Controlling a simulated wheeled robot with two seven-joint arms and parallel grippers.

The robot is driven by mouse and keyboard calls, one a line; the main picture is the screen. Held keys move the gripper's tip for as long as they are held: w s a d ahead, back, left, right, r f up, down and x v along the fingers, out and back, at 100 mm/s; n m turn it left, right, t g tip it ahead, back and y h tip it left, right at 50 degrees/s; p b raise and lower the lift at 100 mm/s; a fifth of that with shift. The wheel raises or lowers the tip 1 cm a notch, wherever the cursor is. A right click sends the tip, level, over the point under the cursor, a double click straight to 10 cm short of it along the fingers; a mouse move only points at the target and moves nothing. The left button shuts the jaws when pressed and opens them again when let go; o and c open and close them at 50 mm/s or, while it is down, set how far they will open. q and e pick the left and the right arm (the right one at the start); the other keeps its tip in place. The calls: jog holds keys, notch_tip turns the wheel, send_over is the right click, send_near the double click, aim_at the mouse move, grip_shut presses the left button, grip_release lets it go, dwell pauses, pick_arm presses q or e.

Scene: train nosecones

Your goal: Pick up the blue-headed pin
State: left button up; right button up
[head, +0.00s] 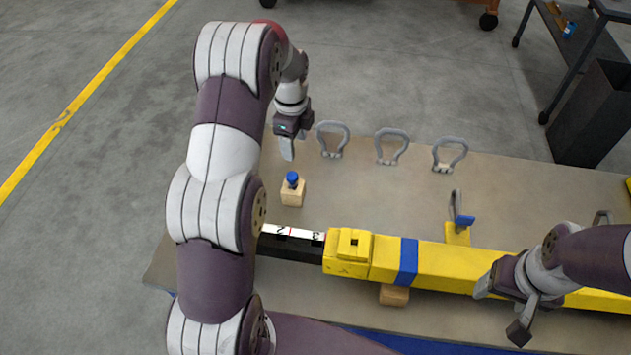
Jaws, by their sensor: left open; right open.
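The blue-headed pin (292,178) stands upright in a small wooden block (292,194) on the table, left of centre in the head view. My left gripper (287,148) hangs above and just behind the pin with its fingers pointing down. It is open and empty, and clear of the pin. My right gripper (500,312) is open at the lower right, over the yellow bar and far from the pin. My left arm covers the table's left part.
A yellow bar (440,262) with a blue band lies across the table (370,190), with a numbered black-and-white strip (292,234) at its left end. Several grey shackles (333,138) stand along the back edge. A blue-handled piece (462,221) stands beside the bar.

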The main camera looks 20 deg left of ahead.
pick_arm(q)
jog(key=m, duration=0.1)
jog(key=m+p, duration=0.1)
jog(key=p, duration=0.1)
send_over(292, 175)
jog(key=f, duration=0.6)
jog(key=shift+w+d+f, duration=0.1)
jog(key=shift+w+f, duration=0.15)
jog(key=shift+f, duration=0.55)
jog(key=f, duration=0.1)
jog(key=f+p, duration=0.1)
jog(key=f, duration=0.3)
jog(key=shift+s+a+p, duration=0.2)
jog(key=shift+s+p, duration=0.05)
jog(key=shift+p, duration=0.15)
jog(key=shift+f, duration=0.15)
grip_shut()
pick_arm(e)
jog(key=r, duration=0.2)
jog(key=a+r, duration=0.1)
jog(key=r, duration=0.1)
jog(key=shift+s, duration=0.2)
jog(key=shift+f, duration=0.1)
